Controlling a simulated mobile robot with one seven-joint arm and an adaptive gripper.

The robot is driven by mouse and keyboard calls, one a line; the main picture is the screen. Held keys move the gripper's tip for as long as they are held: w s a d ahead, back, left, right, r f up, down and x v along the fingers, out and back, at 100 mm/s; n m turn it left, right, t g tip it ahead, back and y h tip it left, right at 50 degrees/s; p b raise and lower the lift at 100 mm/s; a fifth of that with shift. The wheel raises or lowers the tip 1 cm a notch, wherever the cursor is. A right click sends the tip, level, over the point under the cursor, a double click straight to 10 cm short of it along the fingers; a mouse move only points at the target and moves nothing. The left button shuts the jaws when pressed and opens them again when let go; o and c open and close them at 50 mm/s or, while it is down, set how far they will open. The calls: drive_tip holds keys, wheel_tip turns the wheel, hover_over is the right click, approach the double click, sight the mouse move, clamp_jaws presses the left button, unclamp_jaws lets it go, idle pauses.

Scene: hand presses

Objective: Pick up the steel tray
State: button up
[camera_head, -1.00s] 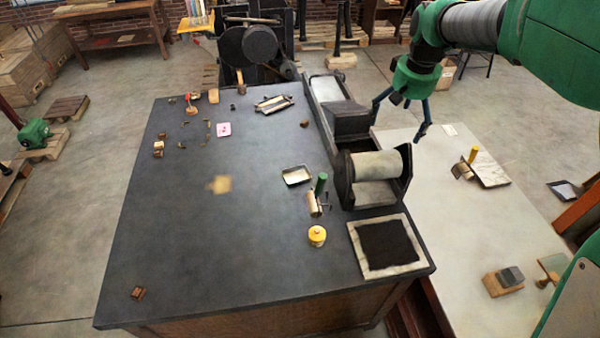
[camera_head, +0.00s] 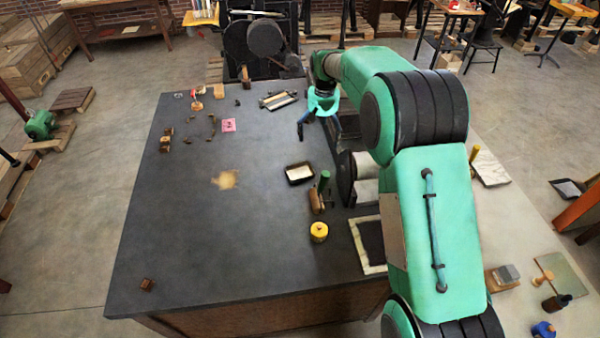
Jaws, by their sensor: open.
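A small shallow metal tray (camera_head: 299,173) with a dark rim and a pale inside lies flat on the dark table, right of its middle. It is most likely the steel tray. My gripper (camera_head: 318,133) hangs above the table, up and to the right of the tray in the picture. Its blue fingers are spread open with nothing between them. The gripper and tray are apart. My green arm reaches in from the lower right and covers much of the press and the right side of the table.
Just below the tray stand a green-handled roller (camera_head: 318,194) and a yellow-lidded jar (camera_head: 319,232). A roller press (camera_head: 366,180) is partly hidden behind my arm. The table's (camera_head: 190,245) left and front are mostly clear.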

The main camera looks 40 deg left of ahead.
drive_tip(key=n, duration=0.1)
hover_over(300, 174)
wheel_tip(300, 174, down, 8)
drive_tip(key=r, duration=0.1)
drive_tip(key=shift+f+p, duration=0.25)
drive_tip(key=shift+p, duration=0.15)
drive_tip(key=shift+f, duration=0.1)
drive_tip(key=shift+f, duration=4.15)
drive_tip(key=shift+f+p, duration=0.15)
drive_tip(key=shift+p, duration=0.15)
drive_tip(key=shift+f+p, duration=0.35)
drive_tip(key=shift+f, duration=2.15)
